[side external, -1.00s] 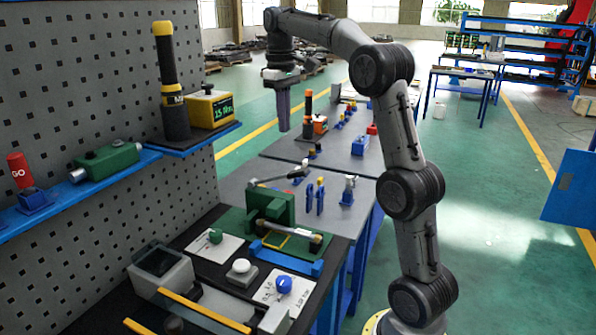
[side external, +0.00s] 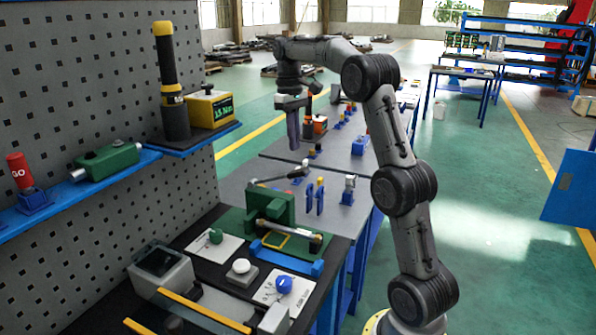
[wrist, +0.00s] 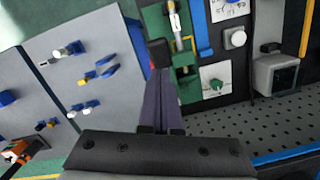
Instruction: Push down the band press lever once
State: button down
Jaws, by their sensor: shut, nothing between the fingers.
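The green press block (side external: 270,205) stands on a green base plate on the near bench. My gripper (side external: 294,147) is shut and empty, in the air above and beyond the press. In the wrist view my gripper (wrist: 160,84) points toward the green press (wrist: 157,22); a black part beside the fingertips may be the lever, partly hidden.
A perforated panel with a shelf is at left.

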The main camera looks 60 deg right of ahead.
aim_at(296, 171)
jog(key=shift+s+a+f, duration=0.1)
jog(key=shift+s+f, duration=0.05)
jog(key=shift+f, duration=1.1)
jog(key=shift+s+f, duration=0.1)
jog(key=shift+f, duration=1.15)
jog(key=shift+f, duration=2.25)
jog(key=shift+w+d+r, duration=0.2)
jog(key=shift+w, duration=0.3)
jog(key=shift+w+d+r, duration=0.15)
jog(key=shift+w, duration=0.3)
jog(key=shift+w+d+r, duration=0.2)
jog(key=shift+w, duration=0.3)
